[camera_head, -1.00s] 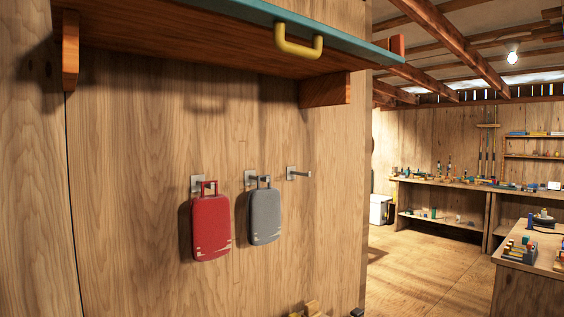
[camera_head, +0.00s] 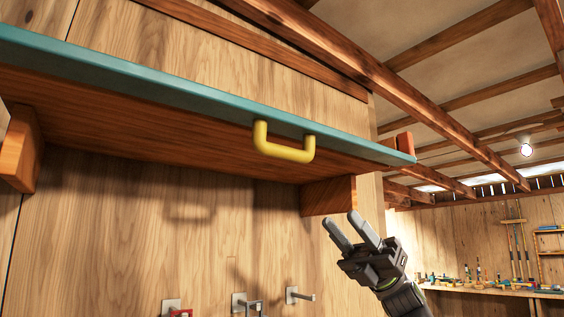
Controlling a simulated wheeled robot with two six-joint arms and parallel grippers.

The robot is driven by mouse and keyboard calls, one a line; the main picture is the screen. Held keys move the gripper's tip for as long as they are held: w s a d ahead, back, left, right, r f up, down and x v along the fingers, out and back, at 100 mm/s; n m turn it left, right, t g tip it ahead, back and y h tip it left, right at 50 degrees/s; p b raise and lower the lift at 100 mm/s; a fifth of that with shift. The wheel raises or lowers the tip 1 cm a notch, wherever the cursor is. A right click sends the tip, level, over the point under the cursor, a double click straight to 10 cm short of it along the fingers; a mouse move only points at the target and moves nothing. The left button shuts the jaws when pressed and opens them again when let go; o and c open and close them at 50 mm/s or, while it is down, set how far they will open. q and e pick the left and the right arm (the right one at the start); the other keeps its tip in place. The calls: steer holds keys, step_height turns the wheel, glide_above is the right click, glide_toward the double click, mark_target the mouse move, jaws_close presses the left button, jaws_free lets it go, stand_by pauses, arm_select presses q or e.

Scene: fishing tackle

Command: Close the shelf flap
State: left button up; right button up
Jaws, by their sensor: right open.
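The shelf flap (camera_head: 180,90) is a long teal board seen nearly edge-on across the upper left. It runs along the front of a reddish-brown wooden shelf (camera_head: 130,125). A yellow U-shaped handle (camera_head: 284,150) sticks out from the flap near its right part. My right gripper (camera_head: 348,226) is open and empty, below and to the right of the handle, pointing up and left. It is apart from the flap and handle. My left gripper is not in view.
Wooden brackets hold the shelf at left (camera_head: 20,150) and right (camera_head: 328,196). Metal wall hooks (camera_head: 299,295) line the wall below. Ceiling beams (camera_head: 340,60) run overhead. A workbench (camera_head: 490,300) with small items stands far right.

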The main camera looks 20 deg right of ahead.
mark_target(293, 160)
steer(key=p+x, duration=0.5)
steer(key=x, duration=1)
steer(key=shift+a+r, duration=0.1)
steer(key=shift+r, duration=0.05)
steer(key=shift+s+a+r, duration=0.1)
steer(key=shift+a+r, duration=0.3)
steer(key=shift+a, duration=0.1)
jaws_close()
